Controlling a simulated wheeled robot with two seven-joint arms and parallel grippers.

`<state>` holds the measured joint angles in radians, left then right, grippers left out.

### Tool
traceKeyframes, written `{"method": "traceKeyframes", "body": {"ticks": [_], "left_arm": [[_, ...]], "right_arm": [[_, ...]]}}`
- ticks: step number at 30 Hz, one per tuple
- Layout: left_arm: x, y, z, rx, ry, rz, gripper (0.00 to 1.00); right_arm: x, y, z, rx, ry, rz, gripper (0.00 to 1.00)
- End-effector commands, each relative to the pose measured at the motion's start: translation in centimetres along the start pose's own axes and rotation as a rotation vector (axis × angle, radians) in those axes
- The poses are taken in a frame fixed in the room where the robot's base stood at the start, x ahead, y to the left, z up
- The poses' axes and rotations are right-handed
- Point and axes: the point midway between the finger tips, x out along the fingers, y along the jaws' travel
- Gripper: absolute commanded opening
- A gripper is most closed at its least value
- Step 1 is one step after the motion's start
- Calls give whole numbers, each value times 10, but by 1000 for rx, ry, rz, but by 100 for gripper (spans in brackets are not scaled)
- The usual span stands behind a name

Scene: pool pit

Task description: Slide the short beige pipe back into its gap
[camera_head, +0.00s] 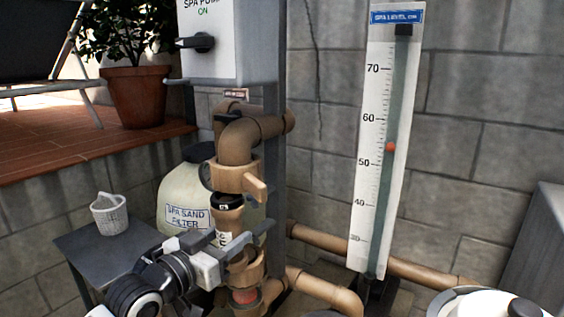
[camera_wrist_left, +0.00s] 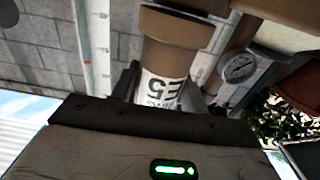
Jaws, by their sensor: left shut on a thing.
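The short beige pipe (camera_head: 229,221) with a white label stands roughly upright in the head view, between a dark union (camera_head: 228,201) under the upper valve and a tan collar (camera_head: 246,268) below. My left gripper (camera_head: 247,243) is shut on it at the label and hides part of it. I cannot tell whether the pipe is fully seated in the gap. In the left wrist view, the labelled pipe (camera_wrist_left: 163,62) runs from the grip to a wider tan collar (camera_wrist_left: 176,27). My right gripper is not in view.
A valve handle (camera_head: 256,188) juts out above the gripper. The spa sand filter (camera_head: 177,190) stands behind at left, by a grey side table (camera_head: 85,238) with a white basket (camera_head: 109,215). A tall gauge board (camera_head: 378,180) stands to the right.

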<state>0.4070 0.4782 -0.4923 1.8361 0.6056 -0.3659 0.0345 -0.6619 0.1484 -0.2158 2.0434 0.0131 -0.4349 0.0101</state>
Motion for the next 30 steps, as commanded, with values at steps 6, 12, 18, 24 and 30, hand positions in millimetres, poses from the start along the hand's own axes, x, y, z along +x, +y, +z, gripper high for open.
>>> {"method": "traceKeyframes", "body": {"ticks": [6, 12, 18, 24, 30], "left_arm": [[-12, 0, -2, 0, 2, 0, 21], [-21, 0, -2, 1, 2, 0, 21], [-32, 0, -2, 1, 3, 0, 21], [-42, 0, -2, 1, 2, 1, 21], [-52, 0, -2, 1, 3, 0, 21]], "right_arm": [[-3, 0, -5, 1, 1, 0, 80], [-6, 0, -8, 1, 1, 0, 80], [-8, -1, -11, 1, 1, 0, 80], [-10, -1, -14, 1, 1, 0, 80], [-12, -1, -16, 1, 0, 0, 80]]}}
